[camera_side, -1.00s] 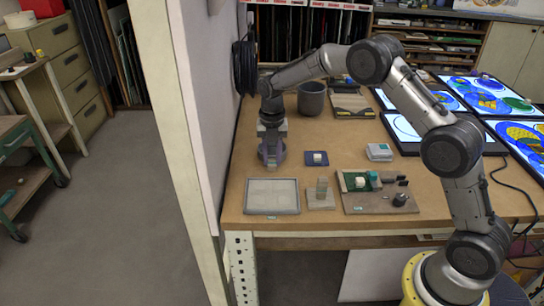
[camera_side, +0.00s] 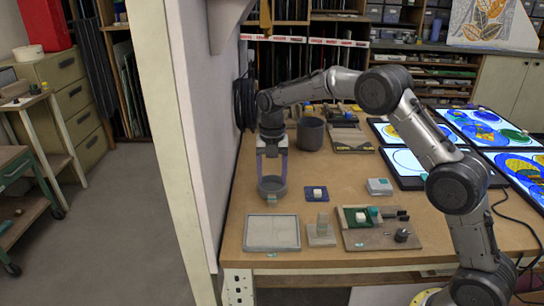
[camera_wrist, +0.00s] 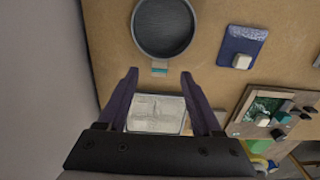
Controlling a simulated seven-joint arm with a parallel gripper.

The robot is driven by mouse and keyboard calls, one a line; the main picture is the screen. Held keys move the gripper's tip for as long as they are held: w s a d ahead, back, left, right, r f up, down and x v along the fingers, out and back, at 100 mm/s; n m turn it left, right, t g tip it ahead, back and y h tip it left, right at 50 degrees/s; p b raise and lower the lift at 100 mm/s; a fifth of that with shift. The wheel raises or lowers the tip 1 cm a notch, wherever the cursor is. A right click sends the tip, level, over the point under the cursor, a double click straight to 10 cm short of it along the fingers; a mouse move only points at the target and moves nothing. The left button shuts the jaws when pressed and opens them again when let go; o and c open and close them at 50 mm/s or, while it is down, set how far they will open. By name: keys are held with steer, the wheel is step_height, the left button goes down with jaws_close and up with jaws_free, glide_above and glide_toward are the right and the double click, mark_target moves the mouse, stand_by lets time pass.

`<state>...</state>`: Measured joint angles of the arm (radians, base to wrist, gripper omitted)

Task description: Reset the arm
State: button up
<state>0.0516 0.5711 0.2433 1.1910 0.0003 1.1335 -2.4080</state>
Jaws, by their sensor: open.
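My gripper (camera_side: 271,178) hangs pointing down over the left part of the table in the side view, its two purple fingers apart and nothing between them. In the wrist view my gripper's fingers (camera_wrist: 158,75) are spread wide. A round grey dish (camera_wrist: 163,55) with a small tag lies beyond the fingertips there. In the side view the dish (camera_side: 272,194) shows at the fingertips' lower end; the gap between them is hard to tell.
A pale rectangular tray (camera_side: 272,233), a small stand with a block (camera_side: 321,236), a blue pad (camera_side: 309,195) with a white cube, and a board (camera_side: 380,240) with small items occupy the table. A dark pot (camera_side: 310,134) stands behind. A wall borders the left.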

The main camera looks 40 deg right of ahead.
steer(key=s+r+t, duration=0.1)
steer(key=s+r, duration=0.2)
steer(key=r, duration=0.6)
steer(key=s+r+t, duration=0.1)
steer(key=s+r, duration=0.1)
steer(key=r, duration=0.8)
steer(key=s+a+r+m+t, duration=0.2)
steer(key=s+r+m, duration=0.3)
steer(key=s, duration=0.8)
steer(key=s+f+m+t, duration=0.1)
steer(key=s+f+m, duration=0.1)
steer(key=s+m, duration=0.8)
steer(key=s+f+m, duration=0.8)
steer(key=f+m, duration=0.1)
steer(key=m, duration=0.3)
steer(key=shift+s+a+f+t, duration=0.15)
steer(key=shift+s+a+t, duration=0.1)
steer(key=shift+a+t, duration=0.1)
